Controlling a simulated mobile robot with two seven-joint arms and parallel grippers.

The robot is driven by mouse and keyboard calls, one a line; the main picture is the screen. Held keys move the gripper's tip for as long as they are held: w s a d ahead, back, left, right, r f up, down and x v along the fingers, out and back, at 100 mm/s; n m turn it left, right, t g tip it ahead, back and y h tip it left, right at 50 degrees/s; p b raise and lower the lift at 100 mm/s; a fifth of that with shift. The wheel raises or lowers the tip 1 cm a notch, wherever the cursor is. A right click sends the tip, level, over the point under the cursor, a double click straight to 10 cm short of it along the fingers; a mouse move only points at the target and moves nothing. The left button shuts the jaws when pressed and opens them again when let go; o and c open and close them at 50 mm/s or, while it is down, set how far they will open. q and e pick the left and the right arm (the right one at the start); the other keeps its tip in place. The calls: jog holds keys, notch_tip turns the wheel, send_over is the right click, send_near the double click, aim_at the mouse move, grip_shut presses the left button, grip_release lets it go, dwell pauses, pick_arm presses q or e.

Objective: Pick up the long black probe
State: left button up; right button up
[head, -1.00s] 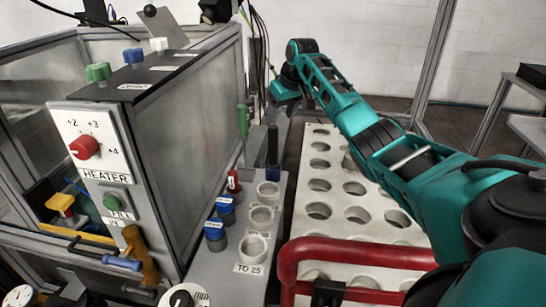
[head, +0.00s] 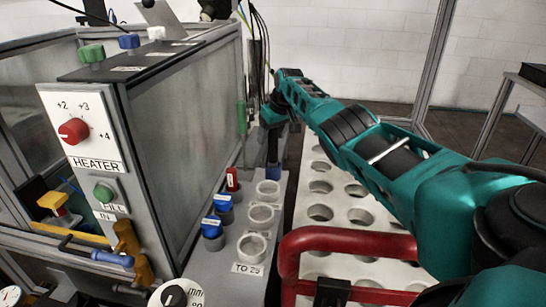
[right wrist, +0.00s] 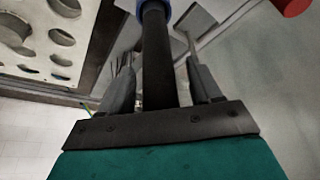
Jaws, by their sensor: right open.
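The long black probe (head: 273,150) stands upright in the grey rack, with a blue part (head: 273,178) at its lower end. My right gripper (head: 273,116) is at the upper part of the probe, and my arm hides the probe's top in the head view. In the right wrist view the black shaft (right wrist: 158,60) runs between the two grey fingers of my right gripper (right wrist: 160,75). The fingers are open, one on each side of the shaft, with a gap visible on both sides. My left gripper is not in view.
The rack (head: 250,268) also holds white ring-shaped cups (head: 261,217), blue-capped jars (head: 212,228) and a red-capped vial (head: 232,180). The heater cabinet (head: 190,120) stands close on the left. A white plate with holes (head: 337,212) and a red rail (head: 345,240) lie right.

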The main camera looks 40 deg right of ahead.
jog(key=shift+w+f, duration=0.1)
jog(key=shift+f, duration=0.15)
jog(key=shift+c, duration=0.2)
jog(key=c, duration=0.9)
